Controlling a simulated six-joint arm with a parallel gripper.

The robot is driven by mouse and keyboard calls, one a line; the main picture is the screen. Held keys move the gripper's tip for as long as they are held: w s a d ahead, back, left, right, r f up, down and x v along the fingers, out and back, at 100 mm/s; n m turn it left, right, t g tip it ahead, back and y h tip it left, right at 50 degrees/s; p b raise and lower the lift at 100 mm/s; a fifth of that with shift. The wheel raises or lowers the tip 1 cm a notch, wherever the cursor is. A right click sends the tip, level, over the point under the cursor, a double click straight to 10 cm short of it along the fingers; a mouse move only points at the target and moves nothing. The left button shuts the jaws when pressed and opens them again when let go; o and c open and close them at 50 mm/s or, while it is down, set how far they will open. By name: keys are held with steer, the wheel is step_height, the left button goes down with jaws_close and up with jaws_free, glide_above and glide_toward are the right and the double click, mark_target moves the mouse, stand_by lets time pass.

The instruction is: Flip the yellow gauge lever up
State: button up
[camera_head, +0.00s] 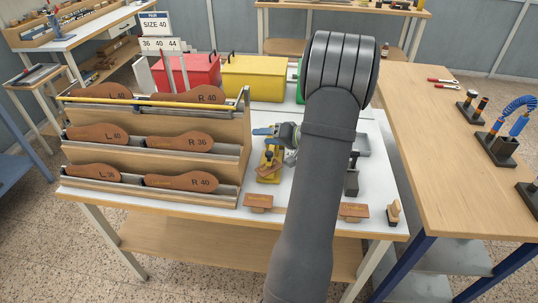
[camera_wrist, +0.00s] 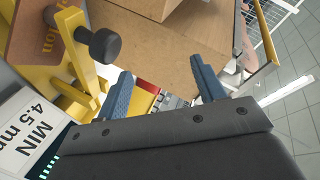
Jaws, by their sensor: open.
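The yellow gauge (camera_head: 268,163) stands on the white table, just left of my forearm in the head view. In the wrist view its yellow frame (camera_wrist: 68,30) fills the upper left, with a black knob (camera_wrist: 98,44) sticking out and a brown stamped piece (camera_wrist: 35,32) beside it. I cannot tell for sure which yellow part is the lever. My gripper (camera_head: 263,135) is at the gauge's top in the head view. In the wrist view its blue fingers (camera_wrist: 162,88) are apart, with nothing held between them. The knob lies left of both fingers.
A wooden rack (camera_head: 150,135) with several brown soles stands close to the left. Red (camera_head: 187,72) and yellow (camera_head: 252,78) boxes stand behind. A label reading "MIN 4.5 mm" (camera_wrist: 30,140) is near my gripper. Small brown pieces (camera_head: 258,201) lie along the table's front edge.

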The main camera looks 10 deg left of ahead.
steer(key=s+a+n+h, duration=0.1)
steer(key=n, duration=0.1)
steer(key=s+a+r+n+g+h, duration=0.1)
steer(key=s+a+n, duration=0.1)
steer(key=n, duration=0.1)
steer(key=shift+r+g, duration=0.2)
steer(key=shift+g, duration=0.1)
steer(key=c, duration=1.1)
steer(key=s+n+h, duration=0.1)
steer(key=n, duration=0.1)
steer(key=s+f+n+g+h, duration=0.1)
steer(key=s+n, duration=0.1)
steer(key=s+f+n+h, duration=0.1)
steer(key=s+n, duration=0.1)
steer(key=shift+a+f, duration=0.1)
steer(key=shift+f, duration=0.05)
jaws_close()
steer(key=s+d+r+n+t+h, duration=0.1)
steer(key=n+h, duration=0.3)
steer(key=n, duration=0.6)
steer(key=s+d+r+n+t+h, duration=0.1)
steer(key=s+n+h, duration=0.3)
steer(key=n, duration=0.6)
steer(key=shift+s+d+r+n+t, duration=0.15)
steer(key=shift+d+r+n+t, duration=0.2)
steer(key=shift+d+t, duration=0.5)
